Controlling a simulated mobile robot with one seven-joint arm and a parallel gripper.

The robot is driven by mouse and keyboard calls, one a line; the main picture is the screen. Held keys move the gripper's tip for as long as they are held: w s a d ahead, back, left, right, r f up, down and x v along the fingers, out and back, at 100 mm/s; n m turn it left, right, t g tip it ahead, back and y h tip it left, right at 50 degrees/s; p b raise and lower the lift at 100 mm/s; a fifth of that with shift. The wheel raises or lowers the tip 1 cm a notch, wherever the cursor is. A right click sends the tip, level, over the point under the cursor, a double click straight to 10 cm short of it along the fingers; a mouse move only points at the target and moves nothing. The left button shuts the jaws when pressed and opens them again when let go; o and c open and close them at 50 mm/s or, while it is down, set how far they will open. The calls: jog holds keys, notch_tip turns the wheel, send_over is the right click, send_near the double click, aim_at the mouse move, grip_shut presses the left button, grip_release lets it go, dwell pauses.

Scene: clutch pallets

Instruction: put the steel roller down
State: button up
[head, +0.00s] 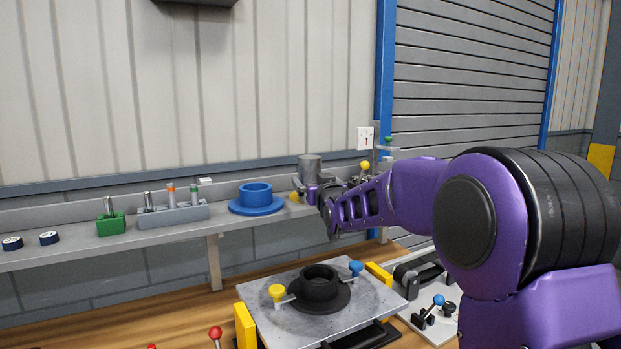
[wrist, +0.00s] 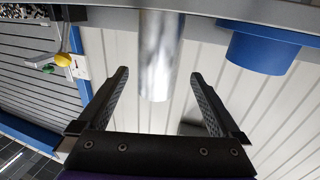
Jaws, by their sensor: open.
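The steel roller (head: 310,166) is a plain grey cylinder standing upright at the right part of the long wall shelf. In the wrist view, which is upside down, the shiny roller (wrist: 158,50) meets the shelf edge at the top. My gripper (wrist: 159,74) is open, with one black finger on each side of the roller and a visible gap to both. In the head view my gripper (head: 304,190) is at the roller's lower part, small and partly hidden by my wrist.
A blue flanged hub (head: 257,208) sits left of the roller on the shelf (head: 110,244). Further left are a grey holder (head: 173,215) and a green block (head: 111,222). Below, a metal plate (head: 262,324) carries a black flanged ring (head: 319,292). Small knobbed parts stand right of the roller.

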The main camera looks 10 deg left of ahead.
aim_at(310, 174)
jog(key=shift+p+x, duration=0.65)
jog(key=shift+x, duration=2.55)
jog(key=shift+d, duration=0.15)
grip_shut()
jog(key=shift+r, duration=0.1)
